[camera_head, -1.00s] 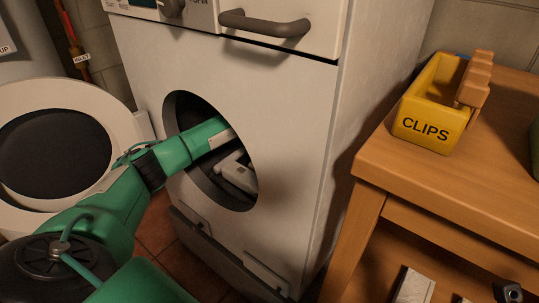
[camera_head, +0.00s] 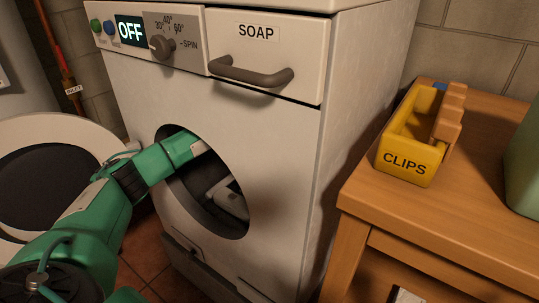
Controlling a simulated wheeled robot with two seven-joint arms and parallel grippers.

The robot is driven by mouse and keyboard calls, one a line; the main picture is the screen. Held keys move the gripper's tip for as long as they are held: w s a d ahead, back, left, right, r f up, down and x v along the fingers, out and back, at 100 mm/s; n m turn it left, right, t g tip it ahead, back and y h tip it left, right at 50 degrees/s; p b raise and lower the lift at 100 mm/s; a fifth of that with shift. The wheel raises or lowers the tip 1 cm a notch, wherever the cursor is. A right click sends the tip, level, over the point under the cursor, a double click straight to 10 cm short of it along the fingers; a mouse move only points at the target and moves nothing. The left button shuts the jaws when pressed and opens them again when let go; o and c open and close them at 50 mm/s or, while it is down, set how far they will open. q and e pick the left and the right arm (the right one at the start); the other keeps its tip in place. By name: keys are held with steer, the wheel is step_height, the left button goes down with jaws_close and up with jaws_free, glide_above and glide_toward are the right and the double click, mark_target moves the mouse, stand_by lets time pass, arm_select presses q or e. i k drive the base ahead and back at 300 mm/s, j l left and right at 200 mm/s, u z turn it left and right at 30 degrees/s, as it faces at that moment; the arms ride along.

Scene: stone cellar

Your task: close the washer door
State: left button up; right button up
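The washer (camera_head: 275,135) stands in the middle, with its round opening (camera_head: 236,226) uncovered. The washer door (camera_head: 95,133), a white ring with a dark centre, is swung wide open to the left. My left arm passes in front of the door and reaches into the opening. My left gripper (camera_head: 232,200) is inside the drum, partly hidden by shadow and the rim; its fingers cannot be made out. My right gripper is not in view.
A wooden table (camera_head: 440,225) stands to the right, with a yellow CLIPS box (camera_head: 405,162) and a green object (camera_head: 524,165) on it. The soap drawer handle (camera_head: 250,73) sticks out above the opening. The display (camera_head: 130,31) reads OFF.

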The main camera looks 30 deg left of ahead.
mark_target(48, 159)
steer(key=k, duration=1)
